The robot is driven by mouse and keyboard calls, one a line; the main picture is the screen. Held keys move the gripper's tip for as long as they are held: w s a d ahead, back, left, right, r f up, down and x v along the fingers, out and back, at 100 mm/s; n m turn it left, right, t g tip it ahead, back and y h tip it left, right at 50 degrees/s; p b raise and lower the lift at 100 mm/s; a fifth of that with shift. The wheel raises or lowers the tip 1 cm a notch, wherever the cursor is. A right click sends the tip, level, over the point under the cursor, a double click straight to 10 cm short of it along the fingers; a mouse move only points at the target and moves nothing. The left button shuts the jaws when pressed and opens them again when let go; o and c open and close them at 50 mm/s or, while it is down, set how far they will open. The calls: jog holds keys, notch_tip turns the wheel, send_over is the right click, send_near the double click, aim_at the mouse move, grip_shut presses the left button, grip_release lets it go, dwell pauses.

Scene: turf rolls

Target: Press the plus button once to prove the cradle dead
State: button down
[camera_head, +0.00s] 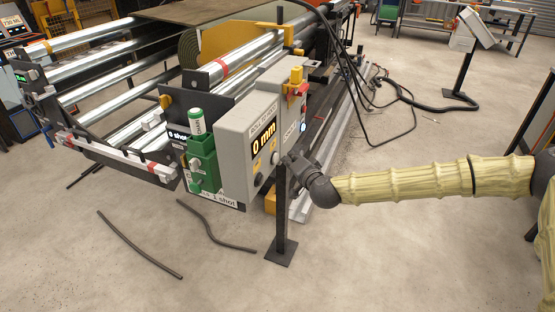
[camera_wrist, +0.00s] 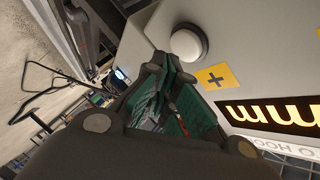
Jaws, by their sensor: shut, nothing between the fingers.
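The plus button is a white round knob (camera_wrist: 187,43) beside a yellow plus label (camera_wrist: 214,76) in the wrist view. It is on the face of a grey control box (camera_head: 236,148), whose lit display (camera_head: 264,137) reads 0 mm in the head view. My gripper (camera_wrist: 160,65) has its fingers together and empty, with the tips close to the knob's lower left. I cannot tell whether they touch it. In the head view my gripper (camera_head: 297,165) is at the box's right side, partly behind a dark post. The roller cradle (camera_head: 130,95) stands behind the box.
The dark post (camera_head: 282,215) stands on a floor plate in front of the box. A green unit (camera_head: 203,160) is left of the box. A red button on a yellow housing (camera_head: 297,90) sits at the upper right.

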jog(key=shift+w+a, duration=0.1)
jog(key=shift+a, duration=0.15)
jog(key=shift+a, duration=0.2)
jog(key=shift+w+a, duration=0.2)
jog(key=shift+a, duration=0.2)
dwell(1.1)
jog(key=shift+d, duration=0.2)
jog(key=shift+s+d, duration=0.3)
jog(key=shift+d, duration=0.35)
jog(key=shift+s+d+b, duration=0.15)
jog(key=shift+s+d, duration=0.1)
jog(key=shift+d, duration=0.55)
jog(key=shift+s+d+b, duration=0.15)
jog(key=shift+s+d, duration=0.1)
jog(key=shift+d, duration=0.5)
jog(key=shift+s+d+b, duration=0.15)
jog(key=shift+s+d, duration=0.1)
jog(key=shift+d, duration=0.55)
